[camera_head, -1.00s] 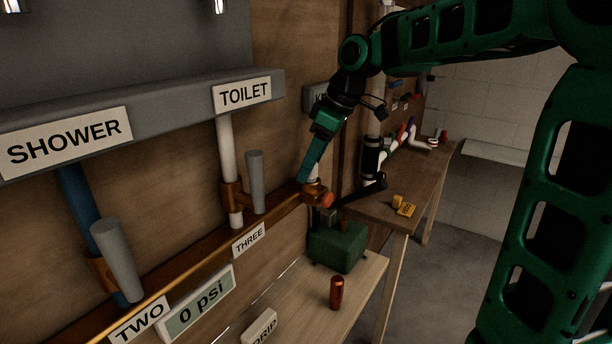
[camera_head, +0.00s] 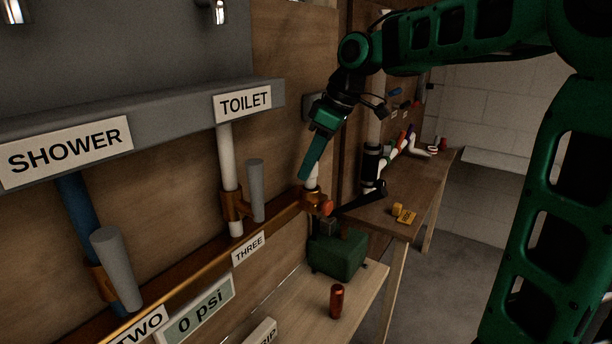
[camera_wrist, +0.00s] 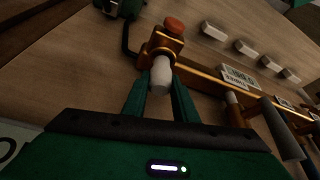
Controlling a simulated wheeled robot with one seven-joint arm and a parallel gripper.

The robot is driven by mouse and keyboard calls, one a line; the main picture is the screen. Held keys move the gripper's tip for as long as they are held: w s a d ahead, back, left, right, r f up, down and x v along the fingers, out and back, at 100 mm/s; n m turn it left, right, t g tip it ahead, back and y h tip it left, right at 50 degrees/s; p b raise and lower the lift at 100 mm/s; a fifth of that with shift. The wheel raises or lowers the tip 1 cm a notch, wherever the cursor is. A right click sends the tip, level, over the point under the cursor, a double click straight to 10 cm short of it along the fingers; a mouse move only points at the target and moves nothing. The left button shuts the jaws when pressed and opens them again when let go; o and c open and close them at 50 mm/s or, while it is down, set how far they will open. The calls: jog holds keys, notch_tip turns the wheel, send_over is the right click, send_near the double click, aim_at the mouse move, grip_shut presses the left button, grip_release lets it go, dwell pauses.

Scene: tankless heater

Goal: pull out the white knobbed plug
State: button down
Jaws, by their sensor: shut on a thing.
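The white knobbed plug (camera_wrist: 161,77) is between my gripper's fingers in the wrist view. My gripper (camera_wrist: 160,90) is shut on it. The plug's far end meets or overlaps the copper fitting (camera_wrist: 165,43) with the orange-red knob (camera_wrist: 174,25); I cannot tell whether it is still seated. In the head view my gripper (camera_head: 304,177) is just above the same copper fitting (camera_head: 314,201), at the right end of the copper pipe. A short white piece (camera_head: 313,171) shows beside the green fingers, above the fitting.
The grey handle (camera_head: 256,190) and white TOILET pipe (camera_head: 229,160) stand left of my gripper. A green box (camera_head: 338,254) and red cylinder (camera_head: 337,301) are below on the lower bench. A dark lever (camera_head: 365,198) lies right of the fitting.

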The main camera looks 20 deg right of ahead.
notch_tip(320, 180, up, 8)
jog(key=shift+f, duration=0.25)
jog(key=shift+f, duration=0.8)
dwell(0.5)
jog(key=shift+f, duration=0.55)
